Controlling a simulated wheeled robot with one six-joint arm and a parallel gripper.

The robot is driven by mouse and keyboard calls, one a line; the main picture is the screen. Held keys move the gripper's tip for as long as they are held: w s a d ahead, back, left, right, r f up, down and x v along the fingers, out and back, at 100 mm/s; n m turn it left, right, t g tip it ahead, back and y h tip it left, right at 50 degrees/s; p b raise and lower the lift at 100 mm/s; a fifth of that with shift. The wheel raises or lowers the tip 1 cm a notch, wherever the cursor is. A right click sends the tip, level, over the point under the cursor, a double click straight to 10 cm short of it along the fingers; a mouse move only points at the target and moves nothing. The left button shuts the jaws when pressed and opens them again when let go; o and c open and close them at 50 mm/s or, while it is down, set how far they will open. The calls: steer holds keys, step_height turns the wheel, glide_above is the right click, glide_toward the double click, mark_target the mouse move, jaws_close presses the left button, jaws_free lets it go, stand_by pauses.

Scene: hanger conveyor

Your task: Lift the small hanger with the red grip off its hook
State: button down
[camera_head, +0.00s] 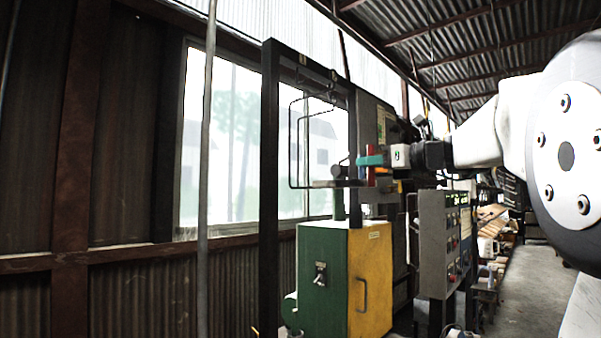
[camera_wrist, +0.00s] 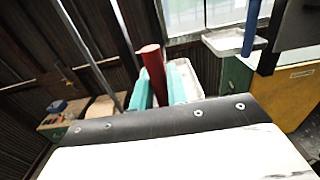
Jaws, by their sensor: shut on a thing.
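My gripper (camera_head: 369,161) is at the right side of the dark hanging frame in the head view, its teal fingers shut on the red grip (camera_head: 370,177). In the wrist view the red grip (camera_wrist: 153,72) stands as a tilted red cylinder between the teal fingers (camera_wrist: 160,84). Thin dark wire hangers (camera_head: 291,142) hang below the frame's top bar, and their outlines overlap. Hooks (camera_head: 332,75) show under the bar. I cannot tell whether the red-grip hanger's wire still touches its hook.
The black upright frame (camera_head: 269,180) stands left of my gripper. A green and yellow cabinet (camera_head: 325,275) is below it, and a grey control box (camera_head: 445,240) with buttons stands to the right. A bright window is behind. Open floor (camera_head: 545,270) lies at the right.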

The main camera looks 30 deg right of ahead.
steer(key=shift+s+d+f, duration=0.2)
steer(key=shift+s, duration=0.3)
steer(key=shift+s+d+f, duration=0.15)
steer(key=shift+s, duration=0.35)
steer(key=shift+a, duration=0.1)
